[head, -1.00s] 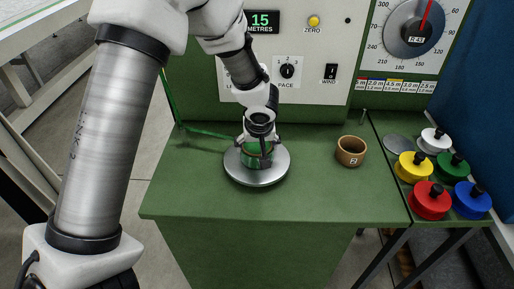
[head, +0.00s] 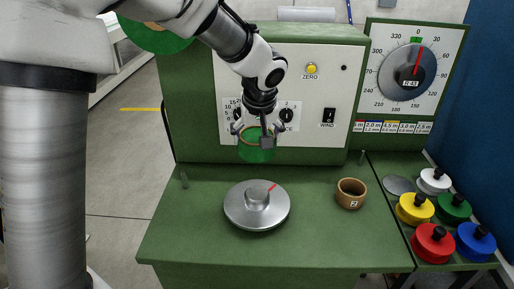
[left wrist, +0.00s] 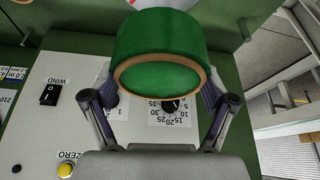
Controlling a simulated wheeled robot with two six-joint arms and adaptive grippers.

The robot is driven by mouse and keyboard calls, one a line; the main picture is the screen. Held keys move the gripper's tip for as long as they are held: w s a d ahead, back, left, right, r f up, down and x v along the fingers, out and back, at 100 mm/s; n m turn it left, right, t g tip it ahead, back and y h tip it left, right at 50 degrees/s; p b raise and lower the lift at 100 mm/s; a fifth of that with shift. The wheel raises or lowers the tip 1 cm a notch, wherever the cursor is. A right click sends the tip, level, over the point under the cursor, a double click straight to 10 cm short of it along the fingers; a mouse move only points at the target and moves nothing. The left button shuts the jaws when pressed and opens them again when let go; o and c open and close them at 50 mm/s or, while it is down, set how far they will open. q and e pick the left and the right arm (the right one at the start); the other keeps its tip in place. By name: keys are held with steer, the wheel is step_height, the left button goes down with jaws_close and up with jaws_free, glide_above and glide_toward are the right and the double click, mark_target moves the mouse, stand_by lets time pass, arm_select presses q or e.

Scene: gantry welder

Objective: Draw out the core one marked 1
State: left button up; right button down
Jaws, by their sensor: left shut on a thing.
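A core wound in green, with a tan rim (head: 257,147), hangs in the air in front of the white control panel. My left gripper (head: 259,135) is shut on it, with a finger on either side. The left wrist view shows the green core (left wrist: 160,45) upright between the fingers of the left gripper (left wrist: 158,92). Its number mark does not show. My right gripper is out of view.
A brown core marked 2 (head: 350,194) stands on the green bench (head: 190,235), right of the turntable. Several coloured knobbed pieces sit on the right shelf, including a red one (head: 432,242). The bench front is clear.

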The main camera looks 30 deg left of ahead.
arm_select(q)
steer(key=shift+f+b, duration=3.65)
steer(key=shift+f, duration=0.65)
steer(key=shift+r, duration=0.1)
